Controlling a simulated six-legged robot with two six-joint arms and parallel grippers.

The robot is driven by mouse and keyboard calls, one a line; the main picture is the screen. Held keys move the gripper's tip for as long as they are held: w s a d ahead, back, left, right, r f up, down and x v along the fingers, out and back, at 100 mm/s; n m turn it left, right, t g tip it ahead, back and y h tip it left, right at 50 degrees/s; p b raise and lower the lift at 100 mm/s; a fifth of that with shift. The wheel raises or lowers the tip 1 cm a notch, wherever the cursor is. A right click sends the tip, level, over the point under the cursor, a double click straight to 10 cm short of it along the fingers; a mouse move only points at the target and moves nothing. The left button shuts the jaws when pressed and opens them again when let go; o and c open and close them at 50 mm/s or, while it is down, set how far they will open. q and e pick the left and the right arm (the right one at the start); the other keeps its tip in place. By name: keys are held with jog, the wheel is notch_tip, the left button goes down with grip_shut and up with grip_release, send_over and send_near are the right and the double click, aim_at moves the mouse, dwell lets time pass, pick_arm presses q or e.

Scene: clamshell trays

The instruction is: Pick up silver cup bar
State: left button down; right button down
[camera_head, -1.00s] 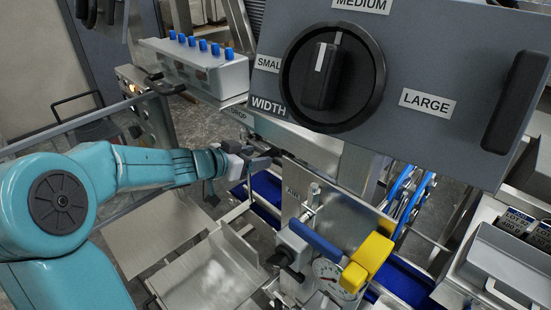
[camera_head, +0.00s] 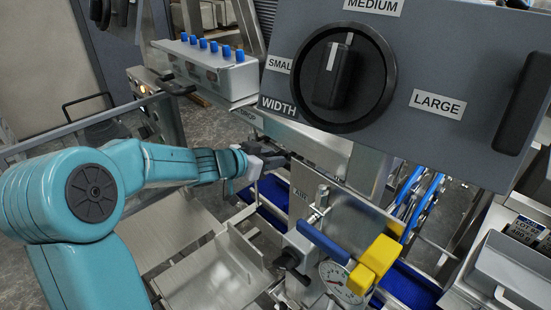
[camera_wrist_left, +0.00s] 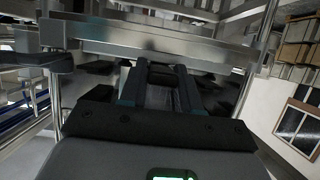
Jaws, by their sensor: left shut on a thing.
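My left gripper (camera_head: 276,161) reaches in from the left, below the grey control panel, with its dark fingers at the machine's metal frame. In the left wrist view, its two dark fingers (camera_wrist_left: 161,84) are closed around a small dark part. The silver cup bar (camera_wrist_left: 150,40) stretches across that view, just beyond the fingertips. The exact contact between the fingers and the bar is dark and hard to make out. My right gripper is not in view.
The grey control panel (camera_head: 430,65) with a black width dial (camera_head: 333,78) hangs close above right. A yellow block (camera_head: 382,254), a blue handle (camera_head: 322,243) and a pressure gauge (camera_head: 342,278) stand below. A box with blue buttons (camera_head: 205,68) is behind. A metal tray (camera_head: 205,280) lies lower left.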

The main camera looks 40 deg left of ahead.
pick_arm(q)
jog(key=shift+s+r, duration=0.15)
jog(key=shift+r, duration=0.25)
notch_tip(320, 180, up, 7)
jog(key=p, duration=0.4)
jog(key=shift+s, duration=0.1)
jog(key=shift+s+a+f+b, duration=0.2)
jog(key=shift+s+f+b, duration=0.25)
jog(key=shift+s, duration=0.4)
jog(key=s+a+b, duration=0.1)
jog(key=s, duration=1.6)
jog(key=shift+s+a, duration=0.2)
jog(key=shift+s, duration=0.15)
